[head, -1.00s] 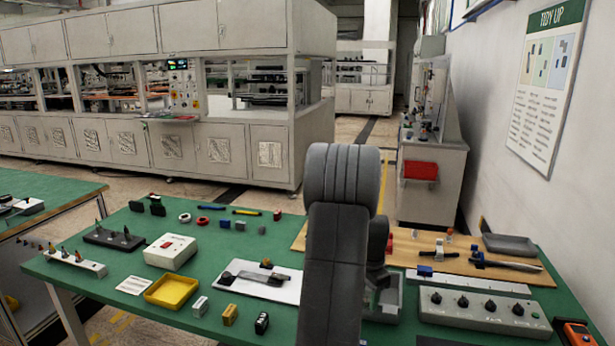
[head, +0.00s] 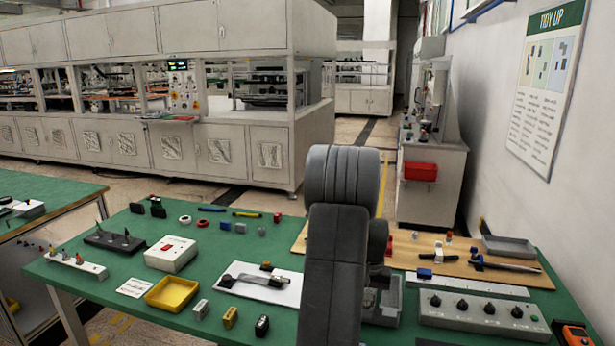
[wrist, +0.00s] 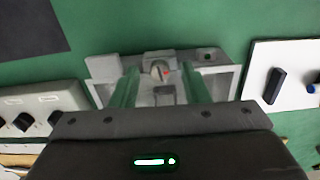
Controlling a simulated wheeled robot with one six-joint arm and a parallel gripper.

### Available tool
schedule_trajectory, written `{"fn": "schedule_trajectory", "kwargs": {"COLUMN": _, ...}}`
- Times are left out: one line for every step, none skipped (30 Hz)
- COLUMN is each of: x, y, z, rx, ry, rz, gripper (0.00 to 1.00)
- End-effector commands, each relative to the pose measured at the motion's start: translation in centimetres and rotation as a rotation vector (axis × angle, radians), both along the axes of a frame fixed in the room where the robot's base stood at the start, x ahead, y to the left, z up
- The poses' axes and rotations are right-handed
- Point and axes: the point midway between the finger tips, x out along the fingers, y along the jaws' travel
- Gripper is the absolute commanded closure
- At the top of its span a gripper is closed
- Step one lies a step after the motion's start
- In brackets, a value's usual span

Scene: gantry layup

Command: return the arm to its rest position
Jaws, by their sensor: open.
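My arm stands upright at the front middle of the green table (head: 120,240) in the head view and hides part of the table behind it. My gripper (wrist: 161,88) shows in the wrist view with its two fingers apart and nothing held between them. My gripper's fingers cannot be made out in the head view.
A grey box with black knobs (head: 480,312) stands right of the tray. A wooden board (head: 520,275) with small parts lies behind it. A white plate (head: 287,293) with a metal part, a yellow tray (head: 172,293) and several small blocks lie to the left.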

Motion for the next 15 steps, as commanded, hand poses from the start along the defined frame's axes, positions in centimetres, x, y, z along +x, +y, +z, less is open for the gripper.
{"fn": "schedule_trajectory", "kwargs": {"x": -0.01, "y": 0.0, "z": 0.07, "rx": 0.0, "ry": 0.001, "rz": 0.037, "gripper": 0.58}}
{"fn": "schedule_trajectory", "kwargs": {"x": -0.01, "y": 0.0, "z": 0.07, "rx": 0.0, "ry": 0.001, "rz": 0.061, "gripper": 0.58}}
{"fn": "schedule_trajectory", "kwargs": {"x": -0.01, "y": 0.0, "z": 0.07, "rx": 0.0, "ry": 0.0, "rz": 0.092, "gripper": 0.58}}
{"fn": "schedule_trajectory", "kwargs": {"x": -0.01, "y": 0.0, "z": 0.08, "rx": 0.0, "ry": 0.0, "rz": 0.116, "gripper": 0.58}}
{"fn": "schedule_trajectory", "kwargs": {"x": -0.01, "y": 0.0, "z": 0.08, "rx": 0.0, "ry": 0.0, "rz": 0.141, "gripper": 0.58}}
{"fn": "schedule_trajectory", "kwargs": {"x": -0.01, "y": 0.0, "z": 0.08, "rx": 0.0, "ry": 0.0, "rz": 0.172, "gripper": 0.58}}
{"fn": "schedule_trajectory", "kwargs": {"x": -0.01, "y": 0.0, "z": 0.08, "rx": 0.0, "ry": 0.0, "rz": 0.196, "gripper": 0.58}}
{"fn": "schedule_trajectory", "kwargs": {"x": -0.01, "y": 0.0, "z": 0.08, "rx": 0.0, "ry": 0.0, "rz": 0.22, "gripper": 0.58}}
{"fn": "schedule_trajectory", "kwargs": {"x": 0.0, "y": 0.01, "z": 0.09, "rx": 0.0, "ry": 0.0, "rz": 0.251, "gripper": 0.58}}
{"fn": "schedule_trajectory", "kwargs": {"x": 0.0, "y": 0.01, "z": 0.08, "rx": 0.0, "ry": 0.0, "rz": 0.275, "gripper": 0.58}}
{"fn": "schedule_trajectory", "kwargs": {"x": 0.0, "y": 0.01, "z": 0.09, "rx": 0.0, "ry": 0.0, "rz": 0.299, "gripper": 0.58}}
{"fn": "schedule_trajectory", "kwargs": {"x": 0.0, "y": 0.01, "z": 0.08, "rx": 0.0, "ry": 0.0, "rz": 0.33, "gripper": 0.58}}
{"fn": "schedule_trajectory", "kwargs": {"x": 0.0, "y": 0.01, "z": 0.08, "rx": 0.0, "ry": 0.0, "rz": 0.353, "gripper": 0.58}}
{"fn": "schedule_trajectory", "kwargs": {"x": 0.0, "y": 0.01, "z": 0.08, "rx": 0.0, "ry": 0.0, "rz": 0.374, "gripper": 0.58}}
{"fn": "schedule_trajectory", "kwargs": {"x": -0.01, "y": 0.01, "z": 0.07, "rx": 0.0, "ry": 0.0, "rz": 0.402, "gripper": 0.58}}
